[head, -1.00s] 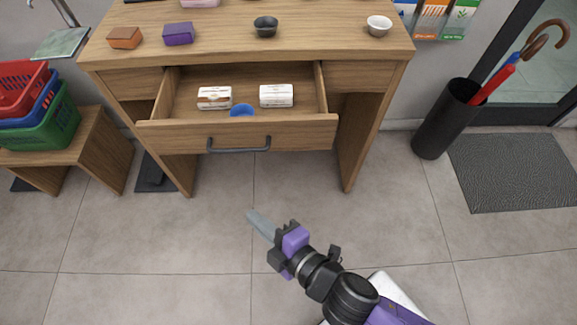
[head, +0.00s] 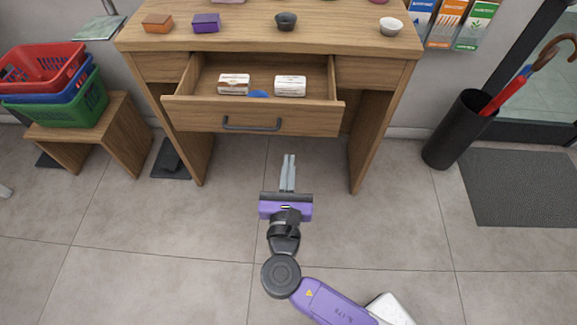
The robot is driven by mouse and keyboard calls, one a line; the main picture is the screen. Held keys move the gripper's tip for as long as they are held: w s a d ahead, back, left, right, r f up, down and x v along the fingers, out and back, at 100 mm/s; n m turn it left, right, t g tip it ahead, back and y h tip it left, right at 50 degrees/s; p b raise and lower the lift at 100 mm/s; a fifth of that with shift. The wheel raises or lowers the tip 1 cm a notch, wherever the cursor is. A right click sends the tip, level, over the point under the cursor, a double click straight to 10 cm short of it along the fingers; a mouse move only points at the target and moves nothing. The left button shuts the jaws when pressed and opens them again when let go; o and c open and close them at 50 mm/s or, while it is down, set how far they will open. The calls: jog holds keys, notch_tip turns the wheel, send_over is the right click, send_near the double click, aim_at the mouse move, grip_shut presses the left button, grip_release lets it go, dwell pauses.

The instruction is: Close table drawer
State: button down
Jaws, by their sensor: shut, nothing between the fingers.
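The wooden table (head: 290,38) stands ahead with its middle drawer (head: 190,116) pulled out. The drawer front has a dark bar handle (head: 251,125). Inside the drawer lie two white boxes, one at the left (head: 234,84) and one at the right (head: 290,86). A blue round thing (head: 259,94) sits between them, partly hidden by the drawer front. My gripper (head: 288,158) is shut and empty. In the picture its fingertips point toward the drawer front, just below the handle and apart from it.
An orange box (head: 158,23), a purple box (head: 206,22), a dark bowl (head: 286,21) and a white bowl (head: 391,26) stand on the tabletop. Stacked baskets (head: 70,107) are at left. A black umbrella stand (head: 455,135) is at right. The floor before the table is clear.

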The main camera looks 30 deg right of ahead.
aim_at(295, 80)
jog(key=x, duration=1)
jog(key=shift+w+d, duration=0.15)
jog(key=shift+w, duration=0.05)
jog(key=shift+w+d, duration=0.1)
jog(key=shift+w+d, duration=0.2)
jog(key=shift+w, duration=0.05)
jog(key=b+x, duration=0.2)
jog(key=x, duration=0.7)
jog(key=b+x, duration=0.1)
jog(key=x, duration=0.7)
jog(key=shift+w+d+f+b, duration=0.2)
jog(key=shift+w+b, duration=0.1)
jog(key=shift+b, duration=0.1)
jog(key=shift+w+d+r, duration=0.1)
jog(key=shift+w+d, duration=0.15)
jog(key=shift+w, duration=0.15)
jog(key=shift+r, duration=0.15)
jog(key=shift+d+r, duration=0.1)
jog(key=shift+d, duration=0.05)
